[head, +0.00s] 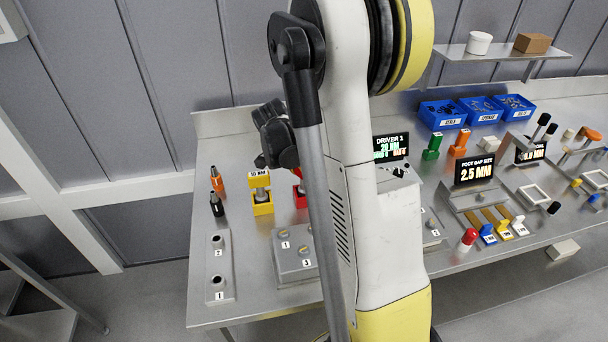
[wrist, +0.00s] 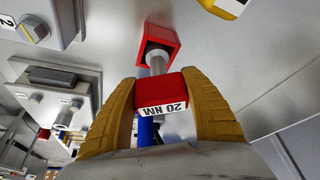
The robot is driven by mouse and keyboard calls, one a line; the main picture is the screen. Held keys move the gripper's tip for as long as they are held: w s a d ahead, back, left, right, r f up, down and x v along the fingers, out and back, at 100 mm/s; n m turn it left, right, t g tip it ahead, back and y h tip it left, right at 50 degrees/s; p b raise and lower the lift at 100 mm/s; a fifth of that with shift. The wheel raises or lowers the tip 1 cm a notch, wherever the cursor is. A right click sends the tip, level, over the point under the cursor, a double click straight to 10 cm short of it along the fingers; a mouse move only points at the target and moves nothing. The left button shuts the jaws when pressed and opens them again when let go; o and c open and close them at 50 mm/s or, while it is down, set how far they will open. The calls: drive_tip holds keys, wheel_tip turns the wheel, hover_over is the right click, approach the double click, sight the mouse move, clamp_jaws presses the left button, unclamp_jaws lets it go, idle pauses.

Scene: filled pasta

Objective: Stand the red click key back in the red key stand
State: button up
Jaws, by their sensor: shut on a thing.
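The red click key (wrist: 162,91), labelled 20 NM, is held between the two tan fingers of my gripper (wrist: 158,92) in the wrist view. Its metal shank points at the red key stand (wrist: 170,36), and the shank's end is at the stand's opening. I cannot tell how deep it sits. In the head view the red stand (head: 300,198) is on the bench just right of the yellow stand, partly covered by my arm. A bit of the red key (head: 297,173) shows above it. My gripper's fingers are mostly hidden there behind my arm.
A yellow stand (head: 263,209) holding a yellow key is close to the left of the red one. Orange and black drivers (head: 216,180) stand farther left. A grey numbered block (head: 293,262) is in front. Blue bins (head: 442,113) stand at the back right.

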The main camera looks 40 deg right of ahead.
drive_tip(key=o, duration=1.4)
